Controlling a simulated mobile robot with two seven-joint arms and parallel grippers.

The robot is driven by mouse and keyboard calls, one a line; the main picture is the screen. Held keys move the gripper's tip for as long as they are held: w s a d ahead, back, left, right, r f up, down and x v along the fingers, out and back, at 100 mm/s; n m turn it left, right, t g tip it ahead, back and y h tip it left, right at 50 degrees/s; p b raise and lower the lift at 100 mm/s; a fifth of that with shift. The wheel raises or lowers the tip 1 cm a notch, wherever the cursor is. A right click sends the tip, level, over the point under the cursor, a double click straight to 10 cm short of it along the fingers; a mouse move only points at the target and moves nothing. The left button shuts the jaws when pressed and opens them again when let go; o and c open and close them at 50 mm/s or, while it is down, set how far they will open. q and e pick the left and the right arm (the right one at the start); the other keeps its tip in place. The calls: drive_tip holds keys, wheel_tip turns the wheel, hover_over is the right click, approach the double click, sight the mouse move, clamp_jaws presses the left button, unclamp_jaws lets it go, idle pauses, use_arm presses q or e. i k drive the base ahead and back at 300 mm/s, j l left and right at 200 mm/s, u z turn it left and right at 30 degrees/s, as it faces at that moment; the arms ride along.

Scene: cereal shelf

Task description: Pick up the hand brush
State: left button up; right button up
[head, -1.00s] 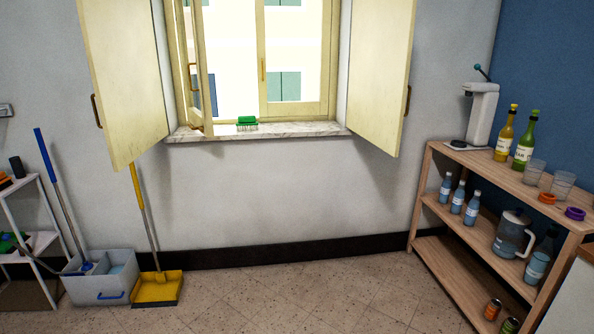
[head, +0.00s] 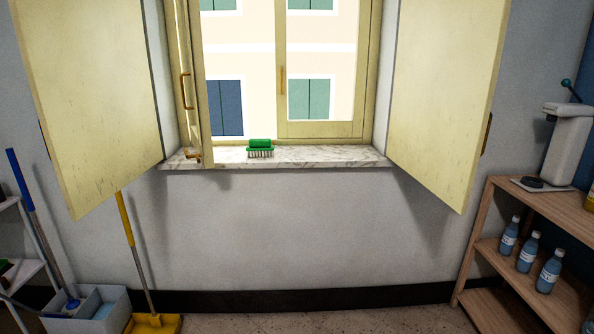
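The hand brush (head: 260,148) has a green body and pale bristles pointing down. It sits on the marble windowsill (head: 330,157), left of the sill's middle, in front of the window. Nothing touches it from above. Neither of my grippers shows in the head view.
Two open cream shutters, left (head: 85,100) and right (head: 445,95), jut into the room beside the sill. A yellow dustpan (head: 153,324) and a grey mop bucket (head: 92,310) stand at lower left. A wooden shelf (head: 500,240) with bottles stands at right. The wall below the sill is clear.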

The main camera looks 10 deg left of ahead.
sight(259, 146)
drive_tip(key=i+l+u, duration=0.1)
drive_tip(key=i+u, duration=0.3)
drive_tip(key=i+l+u, duration=0.6)
drive_tip(key=i+u, duration=0.15)
drive_tip(key=i+l+u, duration=0.4)
drive_tip(key=k+l, duration=0.05)
